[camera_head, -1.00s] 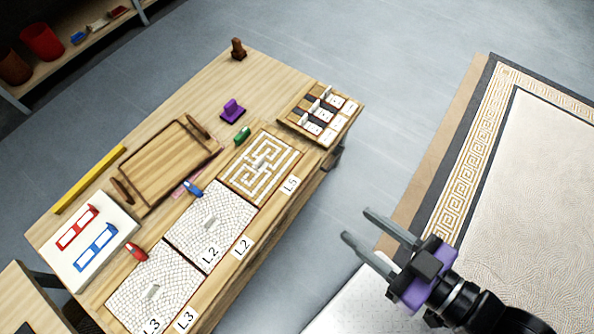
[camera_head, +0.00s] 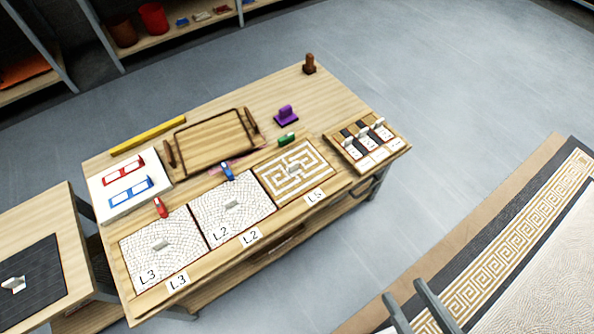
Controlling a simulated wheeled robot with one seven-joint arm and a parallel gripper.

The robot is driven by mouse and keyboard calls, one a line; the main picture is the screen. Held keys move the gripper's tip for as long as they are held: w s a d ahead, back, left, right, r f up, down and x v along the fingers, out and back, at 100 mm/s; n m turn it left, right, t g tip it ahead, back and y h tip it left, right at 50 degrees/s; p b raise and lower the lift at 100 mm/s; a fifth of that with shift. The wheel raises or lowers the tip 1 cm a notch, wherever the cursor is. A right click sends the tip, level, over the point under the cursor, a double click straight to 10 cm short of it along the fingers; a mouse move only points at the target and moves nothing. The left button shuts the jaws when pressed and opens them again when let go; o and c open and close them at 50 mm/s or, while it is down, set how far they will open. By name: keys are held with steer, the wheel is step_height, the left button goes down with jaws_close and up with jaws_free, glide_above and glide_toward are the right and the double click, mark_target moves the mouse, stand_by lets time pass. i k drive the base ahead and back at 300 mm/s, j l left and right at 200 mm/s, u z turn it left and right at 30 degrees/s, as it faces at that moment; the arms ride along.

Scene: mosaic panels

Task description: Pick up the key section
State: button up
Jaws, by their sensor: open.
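The likely key section, a square mosaic panel (camera_head: 284,181) with a white-and-tan Greek key pattern, lies flat on the wooden workbench at the right end of a row of panels. A small pale grip stands at its middle, and a label L5 (camera_head: 315,196) lies at its front edge. My gripper (camera_head: 403,290) shows only as two grey fingers at the bottom edge, apart and with nothing between them. It is to the right of and in front of the bench, well away from the panel.
Pebbled panels L2 (camera_head: 213,224) and L3 (camera_head: 143,248) lie left of it. A tile rack (camera_head: 397,146) stands right, and green (camera_head: 287,138) and purple (camera_head: 286,117) items lie behind. A wooden tray (camera_head: 212,140) is further back. Open floor lies right of the bench.

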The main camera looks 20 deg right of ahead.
mark_target(287, 176)
steer(key=i+j+z, duration=0.3)
steer(key=j, duration=0.3)
steer(key=i+j+z, duration=0.1)
steer(key=j, duration=0.25)
steer(key=i+j+z, duration=0.3)
steer(key=j, duration=0.45)
steer(key=i+l, duration=0.05)
